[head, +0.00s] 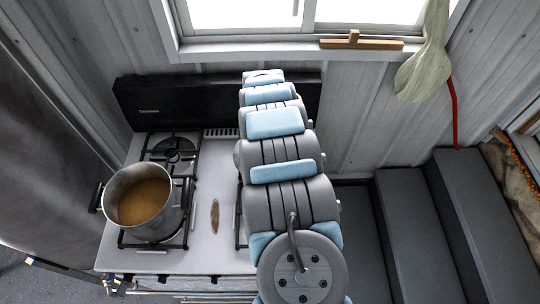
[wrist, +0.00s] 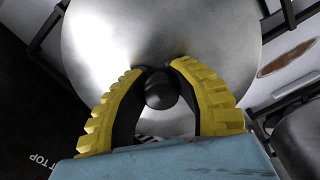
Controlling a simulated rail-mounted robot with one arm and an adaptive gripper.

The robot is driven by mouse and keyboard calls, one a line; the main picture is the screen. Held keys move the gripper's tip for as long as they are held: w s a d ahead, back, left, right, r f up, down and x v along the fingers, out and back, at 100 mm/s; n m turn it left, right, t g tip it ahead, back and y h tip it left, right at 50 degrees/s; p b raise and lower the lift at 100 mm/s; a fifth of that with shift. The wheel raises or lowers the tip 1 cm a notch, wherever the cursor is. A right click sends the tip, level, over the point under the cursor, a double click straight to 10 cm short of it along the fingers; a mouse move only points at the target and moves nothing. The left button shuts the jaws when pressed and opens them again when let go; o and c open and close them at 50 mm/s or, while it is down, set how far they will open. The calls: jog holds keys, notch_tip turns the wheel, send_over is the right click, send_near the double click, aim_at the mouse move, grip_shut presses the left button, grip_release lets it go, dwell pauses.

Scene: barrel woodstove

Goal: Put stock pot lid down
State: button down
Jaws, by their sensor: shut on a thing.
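In the wrist view, my gripper (wrist: 158,75) has its two yellow fingers closed around the black knob (wrist: 160,95) of the round steel stock pot lid (wrist: 110,40). The lid is over the stovetop, with black grate bars showing past its edge; I cannot tell whether it touches them. In the head view, my arm hides the lid and the gripper. The steel stock pot (head: 179,218) stands uncovered on the front left burner, holding brown liquid (head: 144,202).
A brown oval piece (head: 215,216) lies on the white stovetop (head: 210,160) between the burners. The black stove backguard (head: 150,104) stands against the wall. Grey steps (head: 470,200) are at the right. A pale cloth-like object (head: 422,75) hangs near the window.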

jog(key=shift+w+d+f, duration=0.15)
jog(key=shift+d+f, duration=0.05)
jog(key=shift+f, duration=0.25)
jog(key=shift+w+d+f, duration=0.25)
jog(key=shift+w+f, duration=0.15)
jog(key=shift+f, duration=0.15)
jog(key=shift+w+d+f, duration=0.1)
jog(key=shift+d+f, duration=0.05)
jog(key=shift+d, duration=0.1)
jog(key=shift+f, duration=0.15)
jog(key=shift+w+d+f, duration=0.1)
jog(key=shift+w+f, duration=0.05)
jog(key=shift+d+f, duration=0.15)
jog(key=shift+f, duration=1.35)
jog(key=shift+f+b, duration=0.2)
jog(key=shift+b, duration=0.2)
jog(key=c, duration=0.9)
grip_release()
jog(key=shift+c, duration=0.2)
